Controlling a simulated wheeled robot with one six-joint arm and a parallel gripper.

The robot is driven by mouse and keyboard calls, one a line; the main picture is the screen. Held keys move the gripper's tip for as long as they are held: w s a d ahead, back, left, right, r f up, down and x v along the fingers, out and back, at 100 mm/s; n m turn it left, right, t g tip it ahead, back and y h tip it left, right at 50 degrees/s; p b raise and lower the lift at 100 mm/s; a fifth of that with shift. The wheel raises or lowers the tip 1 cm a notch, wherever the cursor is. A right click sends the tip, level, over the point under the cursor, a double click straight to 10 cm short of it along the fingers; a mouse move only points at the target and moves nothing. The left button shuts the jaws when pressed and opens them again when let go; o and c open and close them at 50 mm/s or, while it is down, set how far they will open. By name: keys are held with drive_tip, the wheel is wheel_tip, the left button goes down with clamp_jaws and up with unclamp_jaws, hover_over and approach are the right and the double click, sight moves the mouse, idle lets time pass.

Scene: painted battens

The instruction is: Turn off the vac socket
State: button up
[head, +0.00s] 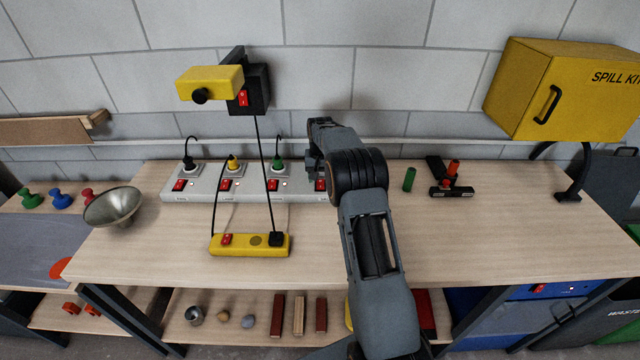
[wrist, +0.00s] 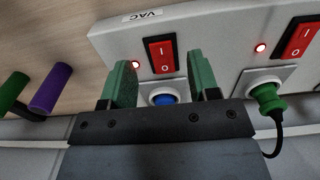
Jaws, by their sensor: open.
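The power strip (head: 222,192) lies along the back of the workbench. Its right end is behind my arm in the head view. In the wrist view the strip's end (wrist: 205,20) carries a VAC label (wrist: 141,16), a red rocker switch (wrist: 160,53) marked I and O, and a small lit red lamp (wrist: 135,64). A blue plug or socket insert (wrist: 163,98) sits below the switch, partly hidden by my gripper. My gripper (wrist: 162,78) is open, its green fingers on either side of the blue part and the switch's lower end. Whether they touch the strip is unclear.
A purple cylinder (wrist: 51,88) lies left. A yellow power strip (head: 213,246) lies nearer on the bench. The bench's right front is clear.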

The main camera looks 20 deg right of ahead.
sight(320, 189)
drive_tip(key=shift+f+p, duration=0.3)
drive_tip(key=shift+f, duration=1.55)
drive_tip(key=shift+c, duration=0.4)
drive_tip(key=c, duration=0.8)
drive_tip(key=shift+w+r+g+p, duration=0.15)
drive_tip(key=shift+r+g+p, duration=0.15)
drive_tip(key=shift+g+p, duration=0.5)
drive_tip(key=shift+c, duration=0.2)
drive_tip(key=shift+w+d+g+y+p, duration=0.2)
drive_tip(key=shift+g+y+p, duration=0.3)
drive_tip(key=shift+p, duration=0.3)
drive_tip(key=shift+a, duration=0.1)
drive_tip(key=o, duration=0.9)
